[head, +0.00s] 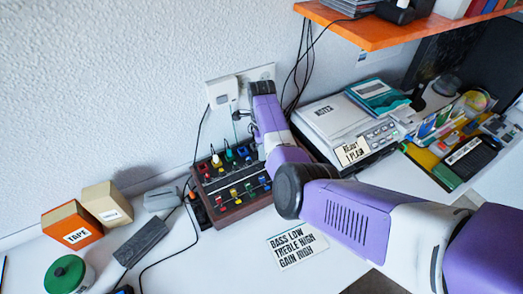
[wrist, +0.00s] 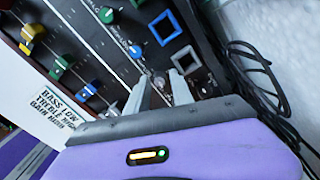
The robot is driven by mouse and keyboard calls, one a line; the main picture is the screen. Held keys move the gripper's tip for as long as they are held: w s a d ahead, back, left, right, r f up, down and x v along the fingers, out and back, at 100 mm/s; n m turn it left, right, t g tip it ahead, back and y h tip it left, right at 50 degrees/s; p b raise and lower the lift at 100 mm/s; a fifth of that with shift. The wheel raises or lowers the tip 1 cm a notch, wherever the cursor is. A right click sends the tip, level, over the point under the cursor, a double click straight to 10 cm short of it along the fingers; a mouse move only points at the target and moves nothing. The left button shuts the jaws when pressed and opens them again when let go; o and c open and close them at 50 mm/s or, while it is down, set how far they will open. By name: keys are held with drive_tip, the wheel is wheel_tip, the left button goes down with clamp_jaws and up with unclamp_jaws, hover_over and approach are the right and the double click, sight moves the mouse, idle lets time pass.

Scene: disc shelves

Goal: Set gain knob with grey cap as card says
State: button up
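The control box (head: 238,207) is a dark panel with a brown edge, carrying knobs and coloured sliders. In the wrist view a small grey-capped knob (wrist: 158,82) sits at the end of a row with a blue knob (wrist: 135,51) and a green knob (wrist: 107,15). My gripper (wrist: 162,85) is over the panel, its two pale fingers apart on either side of the grey knob; contact cannot be made out. My arm hides the fingers in the head view. The white card (head: 297,246) reads "BASS LOW, TREBLE HIGH, GAIN HIGH"; it also shows in the wrist view (wrist: 58,108).
Black cables (wrist: 258,75) hang beside the panel near the wall. A white machine (head: 335,118) stands right of the box, under an orange shelf (head: 385,32). An orange tape box (head: 72,226) and a grey block (head: 141,243) lie left. The table in front is mostly clear.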

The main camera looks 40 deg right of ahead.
drive_tip(key=shift+r, duration=3.9)
